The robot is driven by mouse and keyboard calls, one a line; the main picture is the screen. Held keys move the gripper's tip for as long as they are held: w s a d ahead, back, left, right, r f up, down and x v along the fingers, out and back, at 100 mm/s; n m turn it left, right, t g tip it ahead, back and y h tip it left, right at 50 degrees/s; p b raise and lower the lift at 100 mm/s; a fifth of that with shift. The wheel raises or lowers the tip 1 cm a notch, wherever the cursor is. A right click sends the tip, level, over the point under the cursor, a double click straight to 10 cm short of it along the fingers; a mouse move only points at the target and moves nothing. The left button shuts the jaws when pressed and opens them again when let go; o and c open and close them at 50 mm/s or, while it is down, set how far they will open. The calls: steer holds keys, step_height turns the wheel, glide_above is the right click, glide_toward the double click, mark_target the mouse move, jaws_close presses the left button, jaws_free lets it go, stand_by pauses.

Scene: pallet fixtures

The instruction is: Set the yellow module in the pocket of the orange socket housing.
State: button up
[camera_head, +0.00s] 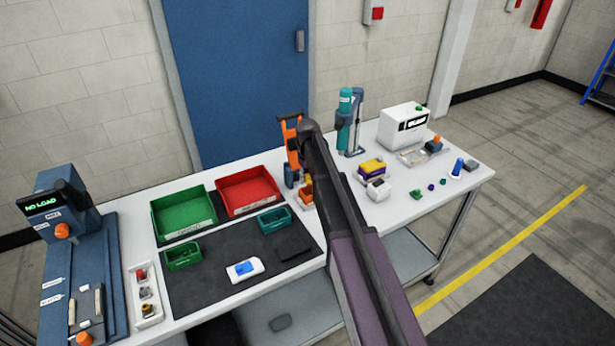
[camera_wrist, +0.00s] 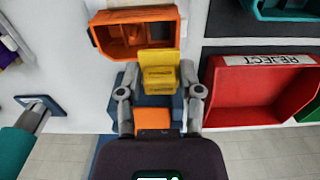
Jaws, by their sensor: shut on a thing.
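The yellow module (camera_wrist: 158,66) is held between the two fingers of my gripper (camera_wrist: 158,84) in the wrist view. The orange socket housing (camera_wrist: 177,30) is an open box just beyond it, at the top of that view. The module's far end appears to overlap the housing's near rim; I cannot tell whether they touch. The module does not appear seated in the pocket. In the head view the orange housing (camera_head: 308,196) shows partly beside my arm, which hides my gripper and most of the module.
An upright orange tool with a blue base (camera_head: 290,140) stands close to my gripper. The red bin (camera_head: 249,190), green bin (camera_head: 183,213) and teal tray (camera_head: 274,220) are left of my arm. A yellow-purple block (camera_head: 371,168) and teal tool (camera_head: 346,120) stand to the right.

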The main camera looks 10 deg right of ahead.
mark_target(308, 190)
steer(key=shift+f, duration=0.15)
step_height(308, 190, down, 5)
steer(key=b, duration=0.5)
steer(key=shift+s+f+b, duration=0.2)
steer(key=shift+s+b, duration=0.05)
steer(key=shift+b, duration=0.3)
jaws_close()
jaws_free()
steer(key=shift+f, duration=0.15)
steer(key=shift+o, duration=0.4)
steer(key=shift+w+f, duration=0.1)
steer(key=shift+w+d, duration=0.15)
steer(key=shift+w, duration=0.1)
steer(key=shift+o, duration=0.3)
steer(key=shift+f+b, duration=0.1)
steer(key=shift+b, duration=0.25)
